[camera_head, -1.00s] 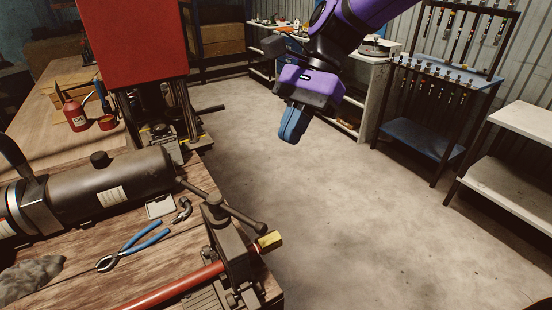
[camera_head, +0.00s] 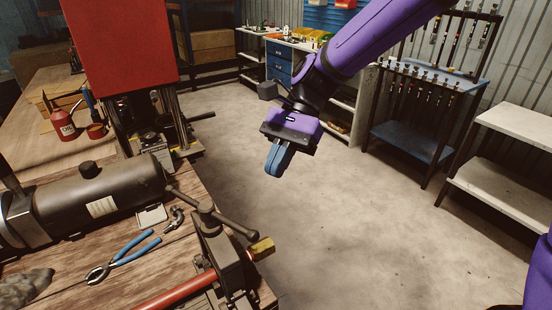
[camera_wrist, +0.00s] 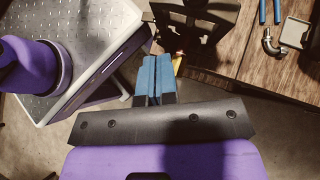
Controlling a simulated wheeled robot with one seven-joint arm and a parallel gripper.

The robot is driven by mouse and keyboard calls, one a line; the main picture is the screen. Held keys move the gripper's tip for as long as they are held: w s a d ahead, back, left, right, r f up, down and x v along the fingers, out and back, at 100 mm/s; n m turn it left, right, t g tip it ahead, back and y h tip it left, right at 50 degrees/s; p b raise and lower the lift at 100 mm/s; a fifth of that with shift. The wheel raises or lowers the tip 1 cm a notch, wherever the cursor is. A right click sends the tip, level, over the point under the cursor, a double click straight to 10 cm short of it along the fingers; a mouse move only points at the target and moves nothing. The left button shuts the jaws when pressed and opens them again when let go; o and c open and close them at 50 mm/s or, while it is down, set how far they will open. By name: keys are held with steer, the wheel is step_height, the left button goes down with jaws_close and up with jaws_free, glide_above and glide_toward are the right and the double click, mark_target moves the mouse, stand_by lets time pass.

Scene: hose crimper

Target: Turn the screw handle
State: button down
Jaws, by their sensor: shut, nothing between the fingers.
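The screw handle (camera_head: 230,222) is a dark metal T-bar on top of a vise-like clamp (camera_head: 226,262) at the front right corner of the wooden workbench. The clamp stands around a red hose (camera_head: 176,291) with a brass end fitting (camera_head: 262,249). My gripper (camera_head: 274,174) is shut and empty. It hangs in the air beyond and right of the handle, apart from it, with blue fingers pointing down. In the wrist view my fingers (camera_wrist: 153,64) point toward the dark clamp (camera_wrist: 195,15) at the top; the handle is hard to make out there.
Blue-handled pliers (camera_head: 124,257), a small elbow fitting (camera_head: 174,217) and a dark cylinder (camera_head: 105,198) lie on the workbench (camera_head: 150,270) left of the clamp. A red press (camera_head: 120,45) stands behind. The floor right of the bench is clear. Shelves (camera_head: 500,180) stand at right.

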mark_target(210, 222)
steer(key=s+a+f, duration=0.3)
steer(key=s+a, duration=0.2)
steer(key=s, duration=0.2)
steer(key=shift+s, duration=0.2)
steer(key=shift+s+f, duration=0.1)
steer(key=shift+f, duration=0.05)
